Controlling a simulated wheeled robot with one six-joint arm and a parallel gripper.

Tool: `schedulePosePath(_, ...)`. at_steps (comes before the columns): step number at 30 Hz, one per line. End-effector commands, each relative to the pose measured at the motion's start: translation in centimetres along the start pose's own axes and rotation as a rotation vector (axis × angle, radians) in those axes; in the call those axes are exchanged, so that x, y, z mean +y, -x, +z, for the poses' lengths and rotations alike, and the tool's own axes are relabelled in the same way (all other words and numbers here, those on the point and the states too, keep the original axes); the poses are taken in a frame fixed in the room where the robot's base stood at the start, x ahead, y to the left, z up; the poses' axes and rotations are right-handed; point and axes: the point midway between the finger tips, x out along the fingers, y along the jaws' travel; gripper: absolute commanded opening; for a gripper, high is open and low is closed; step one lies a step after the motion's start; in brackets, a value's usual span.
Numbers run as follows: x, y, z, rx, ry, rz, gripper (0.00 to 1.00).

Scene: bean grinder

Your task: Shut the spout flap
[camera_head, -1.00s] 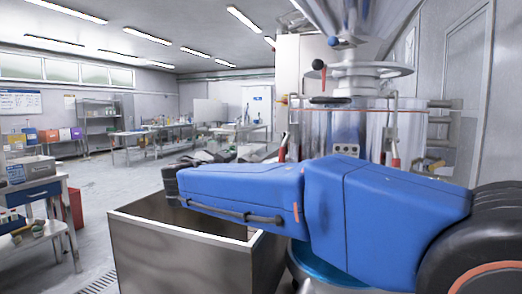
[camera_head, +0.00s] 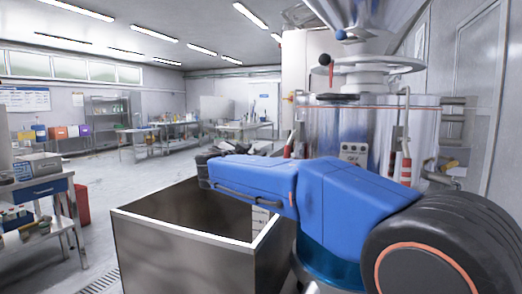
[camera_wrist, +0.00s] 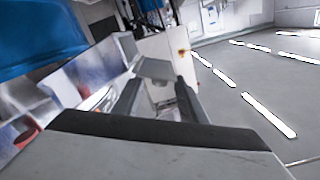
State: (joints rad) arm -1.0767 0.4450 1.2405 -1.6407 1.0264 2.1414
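The grinder (camera_head: 345,125) is a tall steel machine with a clear-walled drum at the right of the head view. My blue arm crosses in front of its lower part, and no spout flap can be made out there. My gripper (camera_wrist: 157,92) shows in the wrist view with its two dark fingers apart. A small grey plate (camera_wrist: 156,68) shows just beyond and between the fingertips. It may be the spout flap, but I cannot tell, nor whether the fingers touch it.
An open steel bin (camera_head: 185,250) stands in front, left of the grinder and below my arm. A bench (camera_head: 45,190) with a blue drawer is at the left. Racks and tables line the far wall. The floor (camera_head: 125,178) between is clear.

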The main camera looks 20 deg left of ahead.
Motion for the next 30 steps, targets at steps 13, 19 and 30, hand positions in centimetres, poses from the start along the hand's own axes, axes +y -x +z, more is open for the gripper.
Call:
schedulePosePath(13,0.0,-5.8,0.0,0.000,0.000,0.001,0.38)
schedulePosePath(19,0.0,-6.3,0.0,0.000,0.000,0.001,0.38)
schedulePosePath(30,0.0,-6.2,0.0,0.000,0.000,0.001,0.00)
